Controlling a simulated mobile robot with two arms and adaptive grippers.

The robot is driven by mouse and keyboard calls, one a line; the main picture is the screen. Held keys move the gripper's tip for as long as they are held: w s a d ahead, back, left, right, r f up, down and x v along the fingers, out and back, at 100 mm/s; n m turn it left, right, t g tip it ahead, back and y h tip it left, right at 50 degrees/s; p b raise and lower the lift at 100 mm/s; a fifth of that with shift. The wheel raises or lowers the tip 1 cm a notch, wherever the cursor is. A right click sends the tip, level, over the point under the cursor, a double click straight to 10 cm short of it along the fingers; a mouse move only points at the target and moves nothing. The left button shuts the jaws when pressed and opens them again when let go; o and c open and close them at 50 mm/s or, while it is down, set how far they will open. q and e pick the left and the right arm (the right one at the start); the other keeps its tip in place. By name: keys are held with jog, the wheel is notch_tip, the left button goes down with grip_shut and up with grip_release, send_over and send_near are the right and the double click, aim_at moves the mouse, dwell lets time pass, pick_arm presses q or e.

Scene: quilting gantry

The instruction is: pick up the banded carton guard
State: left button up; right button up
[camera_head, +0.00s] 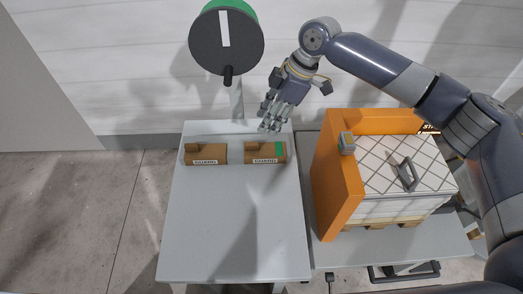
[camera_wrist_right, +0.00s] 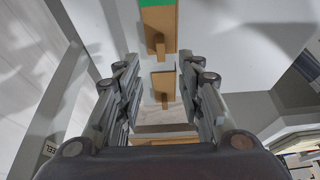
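The banded carton guard (camera_head: 266,158) is a brown cardboard piece with a green band near its right end, a raised tab and a "GUARD" label. It lies on the grey table near the back edge. In the right wrist view its brown body (camera_wrist_right: 159,24) and part of the green band show at the top. A similar guard without a green band (camera_head: 207,157) lies to its left. My right gripper (camera_head: 270,122) is open and empty, above and behind the banded guard, fingers pointing down. In the right wrist view its spread fingers (camera_wrist_right: 158,68) frame the space below the banded guard. My left gripper is not in view.
A green and dark-grey round head (camera_head: 226,42) on a post stands behind the table. To the right, an orange panel (camera_head: 337,185) stands beside a white gridded box (camera_head: 385,165) with a handle, on a lower surface. The table's front (camera_head: 205,235) is clear.

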aim_at(255, 143)
jog(key=x, duration=0.3)
jog(key=shift+s+a+f, duration=0.25)
jog(key=shift+p+x, duration=1)
jog(key=shift+x, duration=2)
jog(key=shift+w+d, duration=0.2)
jog(key=shift+d, duration=0.05)
grip_shut()
